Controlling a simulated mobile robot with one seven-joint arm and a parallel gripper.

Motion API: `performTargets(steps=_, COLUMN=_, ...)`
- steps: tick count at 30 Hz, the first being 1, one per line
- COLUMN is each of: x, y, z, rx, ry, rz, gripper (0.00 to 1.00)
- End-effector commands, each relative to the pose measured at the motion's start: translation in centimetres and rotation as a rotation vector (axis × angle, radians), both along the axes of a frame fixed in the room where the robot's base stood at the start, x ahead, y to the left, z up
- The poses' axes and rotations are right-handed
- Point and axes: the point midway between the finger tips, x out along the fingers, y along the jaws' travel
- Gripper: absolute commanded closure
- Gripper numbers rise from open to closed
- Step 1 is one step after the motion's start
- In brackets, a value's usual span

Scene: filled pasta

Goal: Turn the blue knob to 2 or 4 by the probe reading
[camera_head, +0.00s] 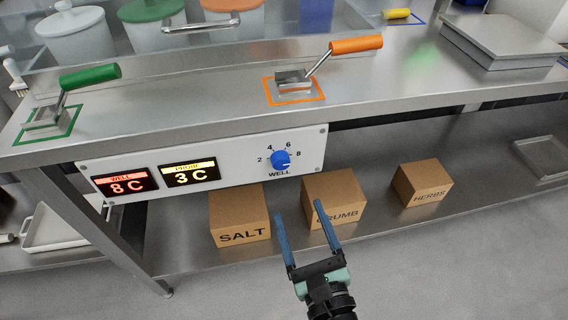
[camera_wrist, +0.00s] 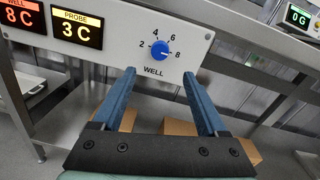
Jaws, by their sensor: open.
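The blue knob (camera_head: 281,159) sits on a white control panel (camera_head: 233,164) under the counter's front edge. Numbers 2, 4, 6 and 8 run around it, with WELL printed below. In the wrist view the knob (camera_wrist: 160,50) has a light mark on its right side, towards 8. The yellow probe display (camera_head: 189,173) reads 3 C. The red well display (camera_head: 125,183) reads 8 C. My gripper (camera_head: 292,209) is open and empty, below and in front of the panel. In the wrist view, its fingertips (camera_wrist: 159,73) lie apart just below the knob, not touching it.
Boxes marked SALT (camera_head: 239,217), CRUMB (camera_head: 334,201) and HERBS (camera_head: 422,183) stand on the lower shelf behind my gripper. A green display (camera_wrist: 298,17) reads 0 G. The floor in front is clear.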

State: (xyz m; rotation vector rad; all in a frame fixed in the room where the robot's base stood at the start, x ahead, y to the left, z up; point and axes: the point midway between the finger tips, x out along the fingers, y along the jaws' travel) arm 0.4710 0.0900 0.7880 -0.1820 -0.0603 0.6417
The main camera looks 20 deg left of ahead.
Motion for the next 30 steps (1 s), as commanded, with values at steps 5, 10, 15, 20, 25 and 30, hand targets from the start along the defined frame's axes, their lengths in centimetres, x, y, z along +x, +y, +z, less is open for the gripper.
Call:
performTargets(steps=5, x=2.9, y=2.3, z=0.1, rx=-0.002, ry=-0.007, rz=0.005, gripper=0.24)
performTargets(steps=10, x=5.8, y=4.5, z=0.1, rx=-0.004, ry=-0.007, rz=0.004, gripper=0.24)
performTargets(steps=15, x=8.0, y=6.0, z=0.0, rx=-0.005, ry=-0.006, rz=0.001, gripper=0.24)
performTargets(steps=20, x=9.0, y=6.8, z=0.0, rx=-0.006, ry=-0.005, rz=0.001, gripper=0.24)
performTargets(steps=25, x=9.3, y=7.1, z=0.1, rx=-0.005, ry=-0.005, rz=0.001, gripper=0.24)
performTargets(steps=30, x=9.3, y=7.0, z=0.1, rx=-0.007, ry=-0.005, rz=0.001, gripper=0.24)
